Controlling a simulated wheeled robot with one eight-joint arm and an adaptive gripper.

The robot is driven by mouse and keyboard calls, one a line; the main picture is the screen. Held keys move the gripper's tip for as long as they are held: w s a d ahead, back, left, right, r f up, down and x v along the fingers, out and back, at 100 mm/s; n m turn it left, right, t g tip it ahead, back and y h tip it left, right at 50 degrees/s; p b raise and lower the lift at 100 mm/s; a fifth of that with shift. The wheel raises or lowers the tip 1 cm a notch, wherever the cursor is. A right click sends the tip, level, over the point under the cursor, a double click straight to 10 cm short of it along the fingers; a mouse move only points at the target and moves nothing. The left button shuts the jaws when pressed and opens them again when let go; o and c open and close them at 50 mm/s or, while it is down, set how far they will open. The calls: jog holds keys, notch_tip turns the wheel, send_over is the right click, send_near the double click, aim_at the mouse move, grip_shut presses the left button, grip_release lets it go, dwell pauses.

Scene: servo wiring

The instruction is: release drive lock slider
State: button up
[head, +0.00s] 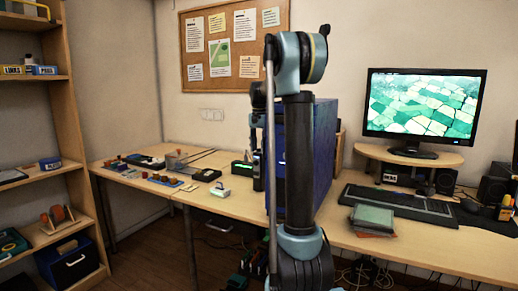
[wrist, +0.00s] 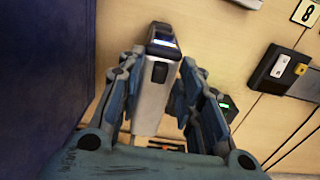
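My gripper (wrist: 162,62) points away from the camera in the wrist view, with one blue-grey finger on each side. Between the fingers is a silver-grey body (wrist: 152,103) with a dark oblong inset and a dark top bearing a bright bluish strip. The fingertips lie close along its sides; I cannot tell whether they press on it. No part is clearly identifiable as the drive lock slider. In the head view my arm stands in front of the dark blue case (head: 324,150) and hides much of it and the gripper.
The blue case also fills the left of the wrist view (wrist: 40,65). A black box with a yellow tag (wrist: 280,68) and a green-lit dark box (wrist: 228,106) are at the right. The wooden desk (head: 400,238) carries a monitor (head: 424,108) and keyboard (head: 398,202).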

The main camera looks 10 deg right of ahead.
grip_shut()
jog(key=shift+w+d, duration=0.75)
jog(key=shift+w, duration=0.3)
grip_release()
jog(key=shift+r, duration=0.1)
notch_tip(320, 180, up, 12)
